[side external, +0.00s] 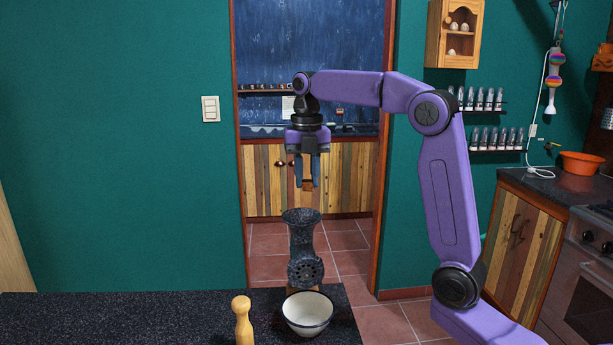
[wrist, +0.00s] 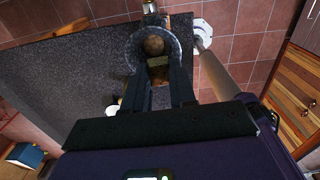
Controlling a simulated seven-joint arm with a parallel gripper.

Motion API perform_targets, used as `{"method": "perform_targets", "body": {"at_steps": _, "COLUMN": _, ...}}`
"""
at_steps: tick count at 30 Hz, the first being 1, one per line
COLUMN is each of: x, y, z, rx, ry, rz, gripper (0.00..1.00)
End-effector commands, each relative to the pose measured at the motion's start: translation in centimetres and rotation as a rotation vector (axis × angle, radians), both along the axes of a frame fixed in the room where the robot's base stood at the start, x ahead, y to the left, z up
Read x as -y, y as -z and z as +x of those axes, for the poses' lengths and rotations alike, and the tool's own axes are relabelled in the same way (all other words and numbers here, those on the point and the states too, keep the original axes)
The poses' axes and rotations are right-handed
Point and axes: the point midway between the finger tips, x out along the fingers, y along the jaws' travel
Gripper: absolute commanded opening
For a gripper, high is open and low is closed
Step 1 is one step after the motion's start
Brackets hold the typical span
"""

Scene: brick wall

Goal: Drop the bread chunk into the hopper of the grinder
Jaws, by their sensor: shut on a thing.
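The grinder (side external: 303,245) is a dark speckled body on the counter, with a flared hopper (side external: 301,215) on top and a perforated front plate. My gripper (side external: 307,184) points straight down above the hopper, shut on a small brown bread chunk (side external: 308,186). The chunk hangs a little above the hopper's rim, apart from it. In the wrist view the round hopper rim (wrist: 132,48) lies beyond my fingertips (wrist: 158,72), and the chunk shows between them in front of the opening. Something brownish shows inside the hopper; I cannot tell what.
A white bowl with a dark rim (side external: 307,318) stands on the dark countertop (side external: 120,320) in front of the grinder. A wooden pestle-like piece (side external: 242,318) stands left of the bowl. A pale crank-like part (wrist: 203,35) is beside the hopper. The counter's left side is clear.

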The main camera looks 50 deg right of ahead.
Motion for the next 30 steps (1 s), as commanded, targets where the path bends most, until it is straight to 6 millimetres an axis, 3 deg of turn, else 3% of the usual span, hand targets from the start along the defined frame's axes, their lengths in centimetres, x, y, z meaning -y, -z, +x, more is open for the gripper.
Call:
{"method": "perform_targets", "body": {"at_steps": 16, "x": 0.0, "y": 5.1, "z": 0.0, "rx": -0.003, "ry": -0.003, "rz": 0.0, "gripper": 0.0}}
{"method": "perform_targets", "body": {"at_steps": 29, "x": 0.0, "y": 5.9, "z": 0.0, "rx": 0.0, "ry": -0.003, "rz": 0.0, "gripper": 0.0}}
{"method": "perform_targets", "body": {"at_steps": 30, "x": 0.0, "y": 5.9, "z": 0.0, "rx": 0.0, "ry": -0.003, "rz": 0.0, "gripper": 0.29}}
